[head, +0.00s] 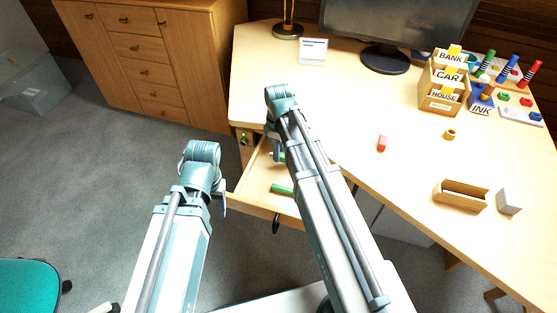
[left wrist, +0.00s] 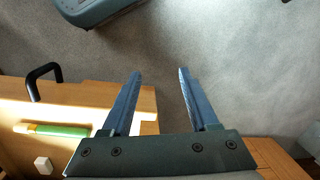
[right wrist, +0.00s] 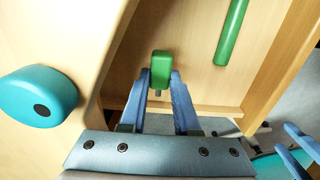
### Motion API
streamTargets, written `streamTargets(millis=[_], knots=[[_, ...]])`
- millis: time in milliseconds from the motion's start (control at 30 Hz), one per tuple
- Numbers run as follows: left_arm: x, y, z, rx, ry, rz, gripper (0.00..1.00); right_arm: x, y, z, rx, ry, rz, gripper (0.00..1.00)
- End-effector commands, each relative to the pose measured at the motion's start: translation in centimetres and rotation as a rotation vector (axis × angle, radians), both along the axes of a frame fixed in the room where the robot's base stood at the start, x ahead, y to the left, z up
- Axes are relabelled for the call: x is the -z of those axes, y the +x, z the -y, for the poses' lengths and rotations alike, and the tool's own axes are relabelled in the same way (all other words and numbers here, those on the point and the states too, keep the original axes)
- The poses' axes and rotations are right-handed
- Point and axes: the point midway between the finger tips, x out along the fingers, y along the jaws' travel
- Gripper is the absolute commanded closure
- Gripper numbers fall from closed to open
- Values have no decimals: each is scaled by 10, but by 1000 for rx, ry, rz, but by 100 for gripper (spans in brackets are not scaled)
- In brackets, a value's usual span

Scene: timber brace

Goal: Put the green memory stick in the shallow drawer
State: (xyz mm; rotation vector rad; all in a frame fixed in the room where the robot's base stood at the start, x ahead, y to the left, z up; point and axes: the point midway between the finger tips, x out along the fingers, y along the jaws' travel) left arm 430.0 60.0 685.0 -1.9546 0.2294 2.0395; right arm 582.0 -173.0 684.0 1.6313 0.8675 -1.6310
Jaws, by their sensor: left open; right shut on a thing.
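The shallow drawer (head: 262,203) is pulled out from the desk. My right gripper (right wrist: 160,97) is shut on the green memory stick (right wrist: 160,65), whose metal plug points back between the fingers. The stick is over the open drawer; whether it touches the drawer floor I cannot tell. In the head view, my right gripper (head: 276,152) is at the drawer's back left part and mostly hides the stick. My left gripper (left wrist: 158,95) is open and empty by the drawer's front, over the grey floor; it also shows in the head view (head: 221,196).
A green pen-like stick (head: 282,189) lies in the drawer, with a white block (left wrist: 42,163) near it. A dark handle (left wrist: 43,75) is on the drawer front.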

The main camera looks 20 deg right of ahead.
Motion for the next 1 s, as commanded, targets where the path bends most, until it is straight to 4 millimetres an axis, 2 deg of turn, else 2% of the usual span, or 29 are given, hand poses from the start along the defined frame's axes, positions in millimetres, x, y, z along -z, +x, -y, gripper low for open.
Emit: streamTargets(millis=[100,267,700,733,867,900,1000], knots=[[17,0,0,0,0,0,40,17,0,0,0,0,0,100],[35,0,0,0,0,0,40,35,0,0,0,0,0,100],[38,0,0,0,0,0,40,38,0,0,0,0,0,100],[37,0,0,0,0,0,40,37,0,0,0,0,0,66],[37,0,0,0,0,0,40,37,0,0,0,0,0,43],[37,0,0,0,0,0,40,37,0,0,0,0,0,40],[37,0,0,0,0,0,40,37,0,0,0,0,0,40]])
